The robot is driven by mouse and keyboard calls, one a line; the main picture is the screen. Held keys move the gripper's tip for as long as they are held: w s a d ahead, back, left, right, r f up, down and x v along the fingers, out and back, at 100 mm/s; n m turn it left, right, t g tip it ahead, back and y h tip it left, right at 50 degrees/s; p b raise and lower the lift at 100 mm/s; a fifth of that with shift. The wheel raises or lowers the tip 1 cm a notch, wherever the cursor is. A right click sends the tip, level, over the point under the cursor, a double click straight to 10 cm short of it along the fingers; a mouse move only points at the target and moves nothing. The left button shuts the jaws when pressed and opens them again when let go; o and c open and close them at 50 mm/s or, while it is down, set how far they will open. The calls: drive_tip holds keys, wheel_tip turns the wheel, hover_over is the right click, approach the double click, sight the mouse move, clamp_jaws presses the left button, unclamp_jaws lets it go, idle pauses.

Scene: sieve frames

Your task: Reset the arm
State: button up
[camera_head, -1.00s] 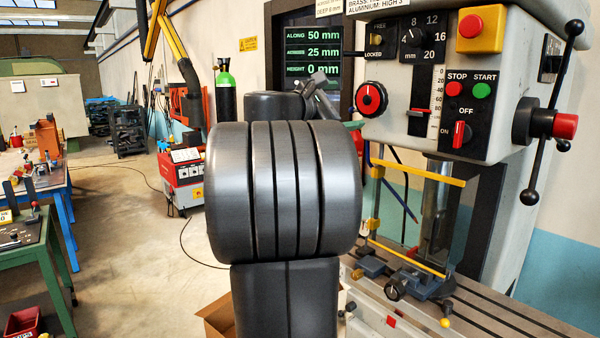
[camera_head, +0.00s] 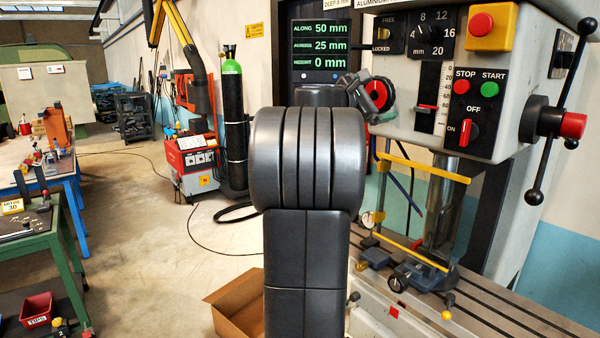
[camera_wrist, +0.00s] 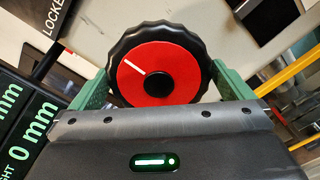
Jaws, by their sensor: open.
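My gripper (camera_wrist: 160,72) is open, with a green finger on each side in the wrist view. The red knob with a black scalloped rim (camera_wrist: 178,62) shows in the gap between the fingers. Its white mark points to the upper left. I cannot tell whether the fingertips reach around the rim or stop short of it.
The drilling machine's panel (camera_head: 478,100) has stop and start buttons and a lever (camera_head: 562,100) at right. A yellow-edged guard (camera_head: 420,170) stands over its slotted table (camera_head: 480,318). A display (camera_head: 320,45) stands behind.

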drive_tip(key=shift+a, duration=0.1)
